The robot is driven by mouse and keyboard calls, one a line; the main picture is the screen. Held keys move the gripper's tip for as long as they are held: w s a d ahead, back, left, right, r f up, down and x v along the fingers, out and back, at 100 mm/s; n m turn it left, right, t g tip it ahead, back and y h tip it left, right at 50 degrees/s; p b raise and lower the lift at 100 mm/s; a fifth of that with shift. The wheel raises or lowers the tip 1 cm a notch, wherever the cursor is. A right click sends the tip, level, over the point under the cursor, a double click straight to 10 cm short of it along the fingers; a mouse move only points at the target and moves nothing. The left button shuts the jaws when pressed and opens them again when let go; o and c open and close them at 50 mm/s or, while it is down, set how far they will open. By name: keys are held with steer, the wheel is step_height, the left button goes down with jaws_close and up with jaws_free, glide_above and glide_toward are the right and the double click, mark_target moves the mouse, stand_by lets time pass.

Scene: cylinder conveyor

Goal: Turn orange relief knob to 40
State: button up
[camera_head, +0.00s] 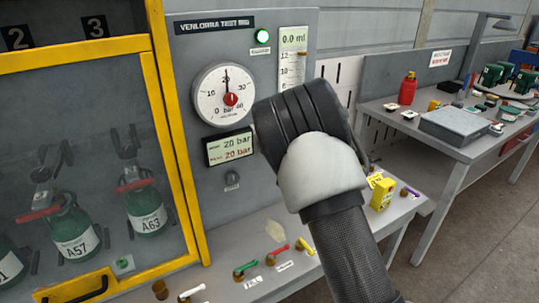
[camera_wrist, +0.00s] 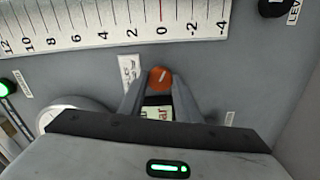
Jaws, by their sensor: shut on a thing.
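The orange relief knob (camera_wrist: 160,78) shows in the wrist view, between the two fingertips of my gripper (camera_wrist: 159,88). My gripper is shut on it. In the head view my arm hides the knob and the fingers. The round pressure gauge (camera_head: 212,108) on the grey panel has its needle pointing almost straight up, near 20 bar. The digital display (camera_head: 229,147) below it reads 20 bar on both lines. The display also shows partly between my fingers in the wrist view (camera_wrist: 157,113).
A level scale (camera_head: 293,53) stands beside a lit green lamp (camera_head: 262,36). Below the panel a bench (camera_head: 225,284) carries several colored valve handles. A yellow-framed cabinet (camera_head: 181,150) with green cylinders stands left. A side table (camera_head: 440,143) with parts is at right.

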steer(key=m+b, duration=0.7)
steer(key=m, duration=0.5)
steer(key=shift+f+m, duration=0.15)
steer(key=shift+m, duration=0.15)
stand_by(0.4)
steer(key=o, duration=0.8)
steer(key=shift+s, duration=0.1)
steer(key=v, duration=1.7)
steer(key=shift+s+d, duration=0.1)
steer(key=shift+d, duration=0.05)
